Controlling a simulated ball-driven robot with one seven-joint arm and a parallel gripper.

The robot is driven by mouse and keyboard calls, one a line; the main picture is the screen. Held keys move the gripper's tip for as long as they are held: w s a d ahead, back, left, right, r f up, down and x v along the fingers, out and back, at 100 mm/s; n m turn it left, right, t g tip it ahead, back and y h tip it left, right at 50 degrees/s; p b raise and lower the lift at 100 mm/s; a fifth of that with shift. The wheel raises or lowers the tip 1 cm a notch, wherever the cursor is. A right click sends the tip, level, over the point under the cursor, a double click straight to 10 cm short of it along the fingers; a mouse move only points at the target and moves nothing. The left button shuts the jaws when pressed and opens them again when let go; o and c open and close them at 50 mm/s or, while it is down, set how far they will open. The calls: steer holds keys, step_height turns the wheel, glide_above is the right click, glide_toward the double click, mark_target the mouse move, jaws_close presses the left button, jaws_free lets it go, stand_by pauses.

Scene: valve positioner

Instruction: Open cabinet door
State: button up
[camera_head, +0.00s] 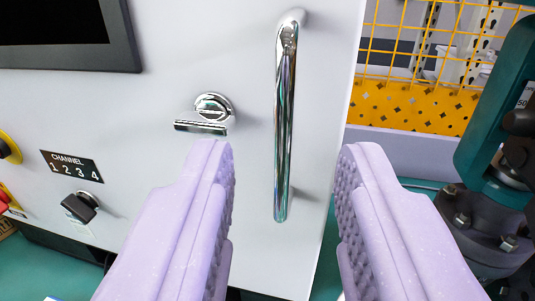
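The cabinet door (240,60) is a light grey panel and looks shut. A vertical chrome bar handle (284,120) is mounted near its right edge. A chrome latch with a flat lever (205,115) sits to the left of the handle. My gripper (285,165) has two lilac padded fingers, spread wide apart. The lower part of the handle shows in the gap between the fingers. Neither finger appears to touch the handle, and the gripper holds nothing.
A dark screen (65,35) is at the upper left. A black knob (79,207) sits below a CHANNEL label (72,166). A dark green valve body (500,110) with grey bolted flange stands close on the right. A yellow mesh rack (425,80) is behind.

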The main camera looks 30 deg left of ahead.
mark_target(285, 107)
steer(key=b+x, duration=0.1)
steer(key=x, duration=0.4)
steer(key=shift+w+a, duration=0.1)
steer(key=shift+w, duration=0.2)
jaws_close()
stand_by(1.0)
